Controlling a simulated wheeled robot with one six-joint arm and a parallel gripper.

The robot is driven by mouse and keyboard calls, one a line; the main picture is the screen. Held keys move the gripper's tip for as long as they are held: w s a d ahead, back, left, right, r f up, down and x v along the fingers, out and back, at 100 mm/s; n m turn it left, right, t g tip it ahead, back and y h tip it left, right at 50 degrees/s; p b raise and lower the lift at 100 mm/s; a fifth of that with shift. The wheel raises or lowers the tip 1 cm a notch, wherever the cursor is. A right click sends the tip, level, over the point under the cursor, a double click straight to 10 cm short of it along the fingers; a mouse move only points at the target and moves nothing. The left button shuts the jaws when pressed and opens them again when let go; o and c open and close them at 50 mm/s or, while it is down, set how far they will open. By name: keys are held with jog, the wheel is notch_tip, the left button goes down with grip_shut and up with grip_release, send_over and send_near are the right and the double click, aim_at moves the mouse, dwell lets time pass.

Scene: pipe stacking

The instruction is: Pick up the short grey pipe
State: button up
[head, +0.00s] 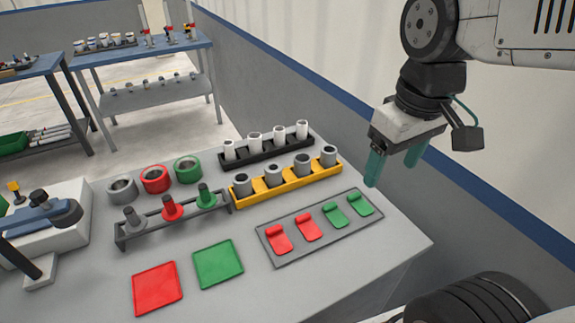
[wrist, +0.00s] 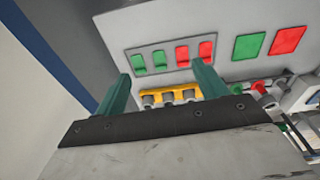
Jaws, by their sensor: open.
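Short grey pipes (head: 302,164) stand upright in a yellow rack (head: 292,187) near the back of the table, several in a row. The nearest one to my gripper is at the rack's right end (head: 328,157). My gripper (head: 393,168) hangs in the air right of the rack, with its two green fingers apart and nothing between them. In the wrist view, the yellow rack (wrist: 142,93) shows between and beyond the fingers of my gripper (wrist: 162,70), partly hidden by the gripper body and the right finger.
A black rack (head: 265,155) with taller white pipes stands behind the yellow one. A grey panel (head: 288,249) with red and green pieces lies in front. Coloured rings, a peg stand (head: 150,229) and red and green squares (head: 158,288) are left. A wall (head: 470,215) runs along the right.

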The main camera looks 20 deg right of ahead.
jog(key=w+a+f+n, duration=0.1)
jog(key=w+n, duration=0.5)
jog(key=w, duration=0.6)
jog(key=n+g, duration=0.1)
jog(key=n, duration=1.1)
send_over(302, 161)
jog(key=s, duration=0.2)
notch_tip(302, 161, down, 15)
jog(key=f, duration=0.8)
jog(key=shift+a, duration=0.3)
jog(key=shift+f, duration=0.15)
jog(key=c, duration=1.1)
